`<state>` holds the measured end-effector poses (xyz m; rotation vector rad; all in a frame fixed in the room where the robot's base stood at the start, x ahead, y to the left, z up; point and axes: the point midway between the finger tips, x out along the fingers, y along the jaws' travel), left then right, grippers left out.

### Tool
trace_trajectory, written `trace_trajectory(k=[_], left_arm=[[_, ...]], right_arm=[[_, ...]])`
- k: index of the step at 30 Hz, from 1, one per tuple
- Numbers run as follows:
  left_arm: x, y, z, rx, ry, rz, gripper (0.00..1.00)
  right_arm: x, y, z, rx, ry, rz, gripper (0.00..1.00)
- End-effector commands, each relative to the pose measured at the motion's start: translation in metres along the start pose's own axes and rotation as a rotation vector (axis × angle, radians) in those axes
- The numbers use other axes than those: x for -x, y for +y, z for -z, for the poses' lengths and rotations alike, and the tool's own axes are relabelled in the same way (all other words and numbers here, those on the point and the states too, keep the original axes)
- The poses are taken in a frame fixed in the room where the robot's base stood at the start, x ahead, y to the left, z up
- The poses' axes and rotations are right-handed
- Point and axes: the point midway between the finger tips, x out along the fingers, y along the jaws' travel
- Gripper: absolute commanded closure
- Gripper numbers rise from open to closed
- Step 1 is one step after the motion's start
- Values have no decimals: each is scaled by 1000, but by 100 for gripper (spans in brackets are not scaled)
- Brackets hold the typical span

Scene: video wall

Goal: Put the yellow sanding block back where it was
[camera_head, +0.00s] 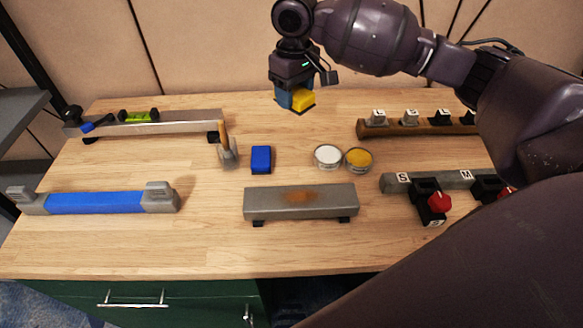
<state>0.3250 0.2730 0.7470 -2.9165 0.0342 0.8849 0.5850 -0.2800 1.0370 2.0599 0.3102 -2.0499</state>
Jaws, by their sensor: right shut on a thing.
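My right gripper (296,100) comes in from the upper right and points down near the back of the table. It is shut on the yellow sanding block (303,99), which shows between and in front of its fingers. A dark blue part beside the yellow block looks like a finger, but I cannot tell surely. The block appears held above the wood. A blue block (261,158) lies on the table in front of the gripper. My left gripper is not in view.
A grey metal bar with a rusty patch (300,199) lies at the front. Two round tins, white (328,156) and yellow (359,159), and a scraper (227,152) flank the blue block. Labelled racks (420,128) stand right; a blue clamp-like bar (95,202) lies left.

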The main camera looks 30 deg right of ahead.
Motion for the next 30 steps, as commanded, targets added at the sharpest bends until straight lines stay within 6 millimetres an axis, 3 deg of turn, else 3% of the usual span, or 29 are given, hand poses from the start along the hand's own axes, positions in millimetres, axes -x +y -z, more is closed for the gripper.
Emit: trace_trajectory(k=[1, 8, 21, 25, 30], left_arm=[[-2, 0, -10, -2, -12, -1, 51], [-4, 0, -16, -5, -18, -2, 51], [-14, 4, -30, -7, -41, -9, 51], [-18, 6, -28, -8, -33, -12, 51], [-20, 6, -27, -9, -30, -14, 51]], right_arm=[[-8, 5, 4, 9, -5, 3, 71], [-20, 10, 7, 32, -6, 7, 71], [-115, 9, 6, 31, -10, 9, 71], [-136, 9, 6, 30, -7, 7, 71], [-148, 9, 6, 31, -5, 6, 71]])
